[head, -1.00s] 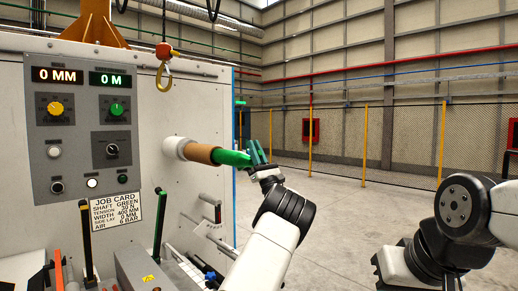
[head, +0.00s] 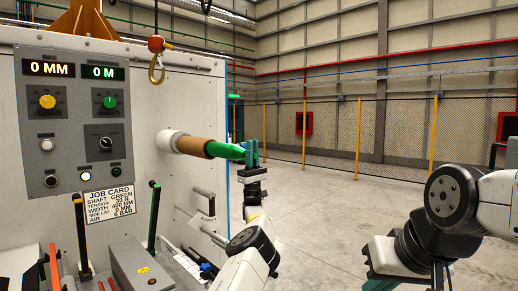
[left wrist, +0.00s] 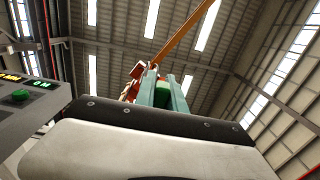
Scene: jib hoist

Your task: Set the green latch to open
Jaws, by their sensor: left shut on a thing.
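A green tapered piece (head: 226,150) forms the outer end of a shaft that sticks out of the white machine wall, beyond a brown roll (head: 191,146). My left gripper (head: 252,154) is at its tip with the jaws shut on it. In the left wrist view, the two teal fingers (left wrist: 162,92) have a green thing between them, partly hidden by the fingers. A black lever with a green stripe (head: 154,213) stands lower on the machine, apart from my gripper. I cannot tell which green part is the latch.
The control panel (head: 76,120) with knobs and displays is at the left, above a job card (head: 108,201). A yellow hook (head: 156,68) hangs above the shaft. A yellow-topped lever (head: 82,235) stands near the front. The floor right of the machine is clear.

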